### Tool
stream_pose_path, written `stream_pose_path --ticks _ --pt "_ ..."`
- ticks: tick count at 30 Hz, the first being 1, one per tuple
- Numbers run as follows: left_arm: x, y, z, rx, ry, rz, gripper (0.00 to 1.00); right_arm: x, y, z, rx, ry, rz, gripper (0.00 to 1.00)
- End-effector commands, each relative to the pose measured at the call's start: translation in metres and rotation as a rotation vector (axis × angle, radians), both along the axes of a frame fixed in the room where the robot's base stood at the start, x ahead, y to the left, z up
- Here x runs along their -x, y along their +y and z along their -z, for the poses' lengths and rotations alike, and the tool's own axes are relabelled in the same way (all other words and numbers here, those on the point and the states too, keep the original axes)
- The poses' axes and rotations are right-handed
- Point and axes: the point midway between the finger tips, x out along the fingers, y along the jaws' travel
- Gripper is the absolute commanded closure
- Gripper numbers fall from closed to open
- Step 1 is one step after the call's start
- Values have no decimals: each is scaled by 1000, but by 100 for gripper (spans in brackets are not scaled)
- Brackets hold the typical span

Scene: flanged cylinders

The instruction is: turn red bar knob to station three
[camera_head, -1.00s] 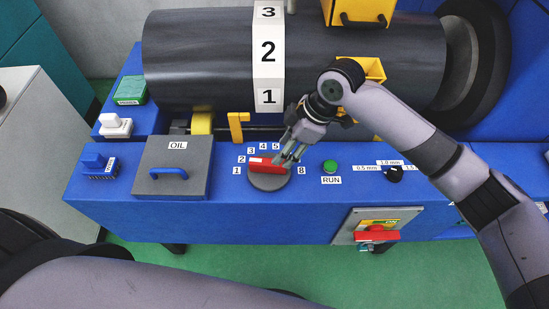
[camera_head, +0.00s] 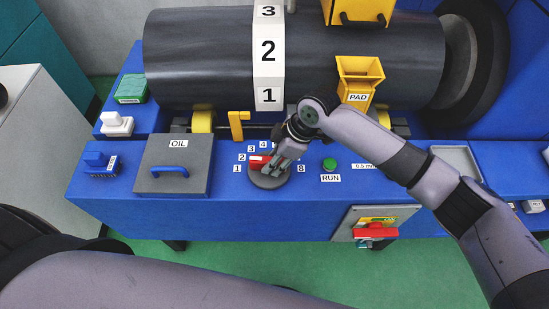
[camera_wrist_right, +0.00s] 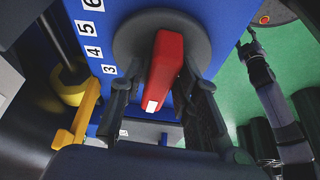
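The red bar knob (camera_head: 257,161) sits on a dark round disc (camera_head: 268,184) on the blue front panel, its white-marked end toward the label 2. In the right wrist view the red bar (camera_wrist_right: 166,66) stands between the two fingers of my right gripper (camera_wrist_right: 160,80), its white-tipped end toward the palm. The fingers look open, one on each side, with gaps beside the bar. In the head view my right gripper (camera_head: 269,168) is over the knob and hides much of it. The label 3 (camera_wrist_right: 109,70) is left of the bar.
A green RUN button (camera_head: 330,165) is right of the knob. An OIL lid (camera_head: 173,178) with a blue handle is to the left. A yellow bracket (camera_head: 237,126) stands behind, below the black roller (camera_head: 200,60). A red switch (camera_head: 376,231) is on the front face.

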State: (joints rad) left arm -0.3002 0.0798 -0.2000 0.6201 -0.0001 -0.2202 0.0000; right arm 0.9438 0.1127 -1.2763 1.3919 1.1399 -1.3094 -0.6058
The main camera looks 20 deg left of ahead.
Motion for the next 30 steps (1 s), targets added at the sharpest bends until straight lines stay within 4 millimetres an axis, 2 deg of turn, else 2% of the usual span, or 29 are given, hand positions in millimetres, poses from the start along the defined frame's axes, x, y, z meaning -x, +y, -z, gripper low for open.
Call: stream_pose_path --ticks 2,12,22,30 --pt "0 0 0 0 0 0 60 0 0 0 0 0 0 78" --pt "0 0 0 0 -1 0 60 0 0 0 0 0 0 100" --pt "0 0 -5 0 -1 0 60 0 0 -2 0 0 25 100" --pt "0 0 -29 0 -1 0 60 3 -1 -5 0 4 161 100"
